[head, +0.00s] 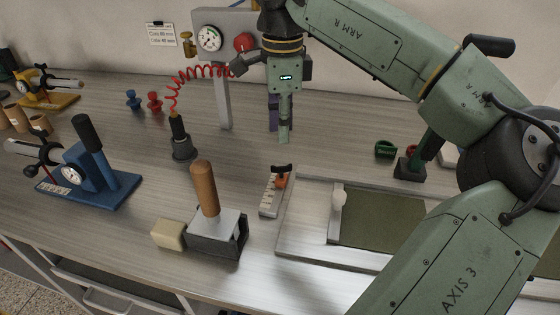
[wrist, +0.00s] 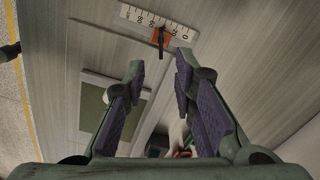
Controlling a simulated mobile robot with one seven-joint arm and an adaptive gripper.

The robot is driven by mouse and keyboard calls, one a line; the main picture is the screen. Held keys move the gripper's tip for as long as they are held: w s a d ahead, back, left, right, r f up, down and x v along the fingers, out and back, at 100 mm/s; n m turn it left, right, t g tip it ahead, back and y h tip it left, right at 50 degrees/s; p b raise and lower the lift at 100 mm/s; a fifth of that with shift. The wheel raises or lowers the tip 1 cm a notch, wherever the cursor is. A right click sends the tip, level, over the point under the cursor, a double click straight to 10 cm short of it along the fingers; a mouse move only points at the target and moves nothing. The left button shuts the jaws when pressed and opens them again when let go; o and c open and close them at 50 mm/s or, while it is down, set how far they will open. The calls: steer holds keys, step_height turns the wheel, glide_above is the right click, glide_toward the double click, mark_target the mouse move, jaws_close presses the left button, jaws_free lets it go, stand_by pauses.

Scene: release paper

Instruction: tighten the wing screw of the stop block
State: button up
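The stop block (head: 282,181) is small and orange. It sits near the far end of a white scale (head: 269,197) on the bench, with the black wing screw (head: 283,168) on top. In the wrist view the stop block (wrist: 153,36) is on the scale (wrist: 150,18), and the wing screw (wrist: 161,43) shows as a dark bar across it. My gripper (head: 284,138) hangs pointing down above and behind the stop block, apart from it. In the wrist view my gripper (wrist: 159,66) has its purple-padded fingers spread with nothing between them.
A framed plate with a dark green panel (head: 385,218) lies right of the scale. A dark box (head: 218,245) with a wooden-handled tool (head: 204,188) stands to the left front. A gauge stand (head: 223,95) with a red coiled hose is behind. Bare bench lies left of the scale.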

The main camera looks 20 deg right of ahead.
mark_target(281, 168)
step_height(281, 168, down, 9)
steer(key=b, duration=0.7)
steer(key=shift+f, duration=0.2)
jaws_close()
